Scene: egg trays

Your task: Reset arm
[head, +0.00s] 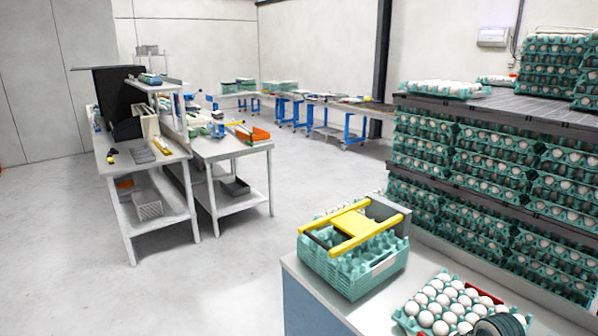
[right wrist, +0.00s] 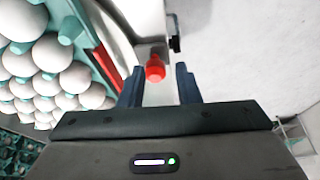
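My right gripper (right wrist: 159,80) shows in the right wrist view with its two dark blue fingers apart. Nothing is held between them. A small red knob-like part (right wrist: 155,68) appears in the gap, seemingly beyond the fingers. A teal tray of white eggs (right wrist: 78,32) lies to the left of the fingers, apart from them. In the head view this egg tray (head: 408,318) is at the bottom right on the near table. A dark rounded part at the bottom edge there covers some of it and may be my right arm. My left gripper is out of view.
A stack of teal trays (head: 350,278) with a yellow frame (head: 355,228) on top stands on the near table (head: 300,268). Shelves packed with egg trays (head: 480,190) rise at the right. Workbenches (head: 150,165) stand at the left. Open floor (head: 225,280) lies between.

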